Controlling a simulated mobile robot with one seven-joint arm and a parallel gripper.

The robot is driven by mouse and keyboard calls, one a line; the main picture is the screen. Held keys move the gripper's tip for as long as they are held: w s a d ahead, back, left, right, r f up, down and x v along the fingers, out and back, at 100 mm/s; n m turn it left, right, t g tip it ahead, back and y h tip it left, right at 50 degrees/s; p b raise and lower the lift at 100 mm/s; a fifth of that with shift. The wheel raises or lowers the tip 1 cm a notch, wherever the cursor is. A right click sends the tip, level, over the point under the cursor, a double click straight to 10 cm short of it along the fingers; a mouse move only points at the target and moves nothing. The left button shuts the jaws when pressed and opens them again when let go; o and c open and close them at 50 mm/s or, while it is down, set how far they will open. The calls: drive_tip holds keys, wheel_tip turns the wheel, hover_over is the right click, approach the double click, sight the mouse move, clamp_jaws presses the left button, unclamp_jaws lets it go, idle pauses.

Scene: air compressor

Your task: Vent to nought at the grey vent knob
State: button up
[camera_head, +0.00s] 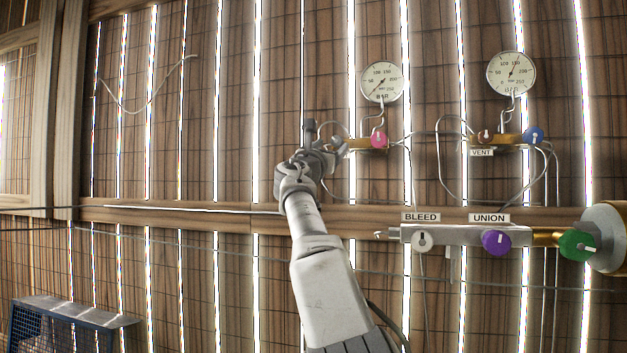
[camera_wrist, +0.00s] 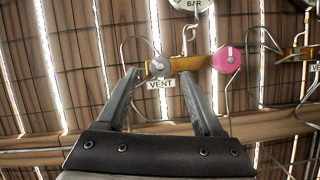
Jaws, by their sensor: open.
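The grey vent knob (camera_wrist: 158,66) sits at the left end of a brass fitting, above a VENT label (camera_wrist: 160,84), in the wrist view. A pink knob (camera_wrist: 226,60) is at the fitting's right end; it also shows in the head view (camera_head: 378,140). My gripper (camera_wrist: 160,73) is open, its fingers on either side of the grey knob in the picture. I cannot tell whether they touch it. In the head view my gripper (camera_head: 326,137) hides most of the grey knob. The gauge (camera_head: 382,82) above has a dark needle pointing toward the lower left.
To the right are a second gauge (camera_head: 511,73), a brown knob (camera_head: 485,137) above another VENT label, and a blue knob (camera_head: 534,135). Below are a pale BLEED knob (camera_head: 422,241), a purple UNION knob (camera_head: 496,242) and a green knob (camera_head: 577,245). Thin pipes run between them.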

drive_tip(key=b+v, duration=0.9)
drive_tip(key=v, duration=0.3)
drive_tip(key=shift+s, duration=0.1)
drive_tip(key=n+t+y+p, duration=0.1)
drive_tip(key=n+y+p, duration=0.2)
drive_tip(key=n+p, duration=0.8)
approach(336, 141)
drive_tip(key=w+d+r+m+p, duration=0.1)
drive_tip(key=w, duration=0.1)
drive_tip(key=w+r+m+p, duration=0.1)
drive_tip(key=w, duration=0.2)
drive_tip(key=w+d+r+m+p, duration=0.1)
drive_tip(key=w+m, duration=0.1)
drive_tip(key=shift+w+d+r, duration=0.3)
drive_tip(key=shift+w+d, duration=0.05)
drive_tip(key=shift+p+x, duration=0.85)
drive_tip(key=shift+p, duration=0.2)
drive_tip(key=shift+f, duration=0.2)
